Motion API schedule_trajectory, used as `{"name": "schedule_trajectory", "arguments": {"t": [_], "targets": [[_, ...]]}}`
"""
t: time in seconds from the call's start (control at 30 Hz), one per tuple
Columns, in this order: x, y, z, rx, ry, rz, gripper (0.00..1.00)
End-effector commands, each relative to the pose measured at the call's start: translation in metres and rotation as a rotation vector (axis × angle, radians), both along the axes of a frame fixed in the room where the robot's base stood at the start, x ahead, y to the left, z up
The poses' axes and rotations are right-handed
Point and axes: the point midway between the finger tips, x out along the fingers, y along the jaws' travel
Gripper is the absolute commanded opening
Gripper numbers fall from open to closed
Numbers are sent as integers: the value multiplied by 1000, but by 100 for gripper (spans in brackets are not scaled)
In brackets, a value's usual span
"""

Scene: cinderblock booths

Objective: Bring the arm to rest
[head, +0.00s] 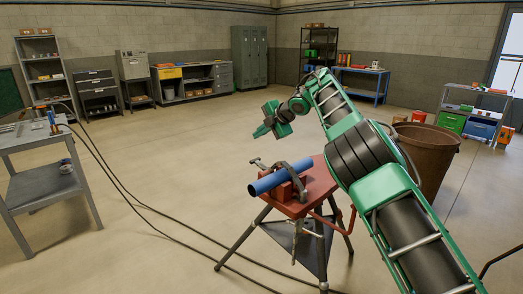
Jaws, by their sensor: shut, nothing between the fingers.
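My green and black arm reaches in from the lower right of the head view. My gripper (263,130) is at its far end, left of the arm and in the air over open floor. The fingers are shut and empty. It is apart from the blue pipe (266,183), which lies in a clamp on the red top of a tripod stand (318,188) below it. The fingers are small in the picture.
A brown bin (424,160) stands right of my arm. A grey table (32,140) is at the left edge. Black cables (140,205) run across the floor to the stand. Shelves, cabinets and lockers (249,57) line the back wall. The middle floor is clear.

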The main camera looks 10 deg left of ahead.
Motion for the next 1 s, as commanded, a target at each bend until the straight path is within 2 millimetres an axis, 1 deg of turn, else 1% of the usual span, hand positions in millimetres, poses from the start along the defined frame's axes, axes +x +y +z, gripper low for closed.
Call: {"name": "schedule_trajectory", "arguments": {"t": [0.03, 0.1, 0.2, 0.3, 0.47, 0.9, 0.97, 1.0], "targets": [[-1, -2, 11, 4, -2, 1, 0], [-2, -4, 22, 2, -2, 0, 0], [-4, -7, 33, 2, 0, 0, 0], [-5, -8, 40, 0, 0, 0, 0], [-5, -8, 44, 0, 1, 1, 0], [-5, -8, 44, 0, 1, -1, 0], [-4, -10, 45, 2, 2, -5, 0], [-2, -14, 47, 6, 3, -15, 0]]}}
